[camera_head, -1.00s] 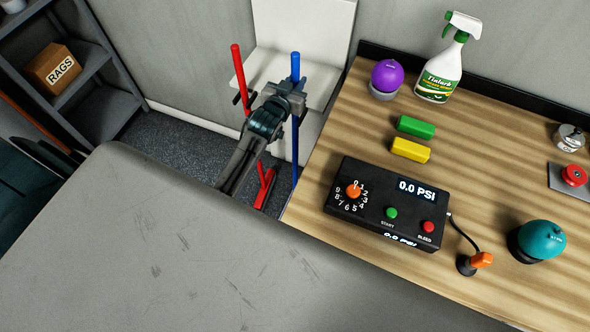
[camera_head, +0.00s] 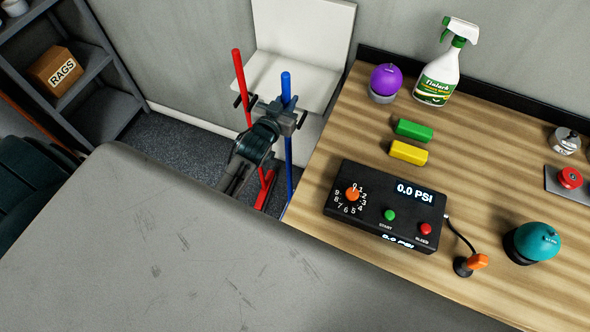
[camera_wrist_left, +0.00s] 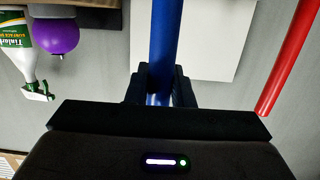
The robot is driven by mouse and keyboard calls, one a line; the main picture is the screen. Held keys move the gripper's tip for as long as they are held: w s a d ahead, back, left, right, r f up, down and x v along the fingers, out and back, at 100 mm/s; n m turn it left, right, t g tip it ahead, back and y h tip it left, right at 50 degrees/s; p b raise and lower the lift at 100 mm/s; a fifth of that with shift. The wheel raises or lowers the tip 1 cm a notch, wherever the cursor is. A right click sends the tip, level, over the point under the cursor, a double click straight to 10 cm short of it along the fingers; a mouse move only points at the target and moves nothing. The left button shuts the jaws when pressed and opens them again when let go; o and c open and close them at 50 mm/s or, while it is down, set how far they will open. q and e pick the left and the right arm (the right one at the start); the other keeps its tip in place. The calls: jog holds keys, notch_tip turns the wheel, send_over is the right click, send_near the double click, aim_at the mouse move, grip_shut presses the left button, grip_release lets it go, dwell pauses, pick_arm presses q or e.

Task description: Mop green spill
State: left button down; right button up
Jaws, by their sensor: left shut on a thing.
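My left gripper (camera_head: 286,112) is shut on a blue handle (camera_head: 286,85), holding it nearly upright beside the table's left end. The blue handle also shows between the fingers in the left wrist view (camera_wrist_left: 165,40). Its lower end is hidden behind the table and grey surface, so I cannot see a mop head. A red handle (camera_head: 239,75) leans just left of it, apart from the gripper, with a red foot (camera_head: 265,189) near the floor. I see no green spill. My right gripper is not in view.
The wooden table (camera_head: 460,140) at right carries a spray bottle (camera_head: 440,72), a purple ball-shaped thing (camera_head: 387,78), green and yellow blocks (camera_head: 408,152) and a black control box (camera_head: 385,205). A white panel or rack (camera_head: 300,60) stands behind the handles. A shelf with a RAGS box (camera_head: 55,70) is at left.

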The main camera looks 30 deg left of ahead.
pick_arm(q)
jog(key=s, duration=0.8)
jog(key=shift+d, duration=0.2)
dwell(0.4)
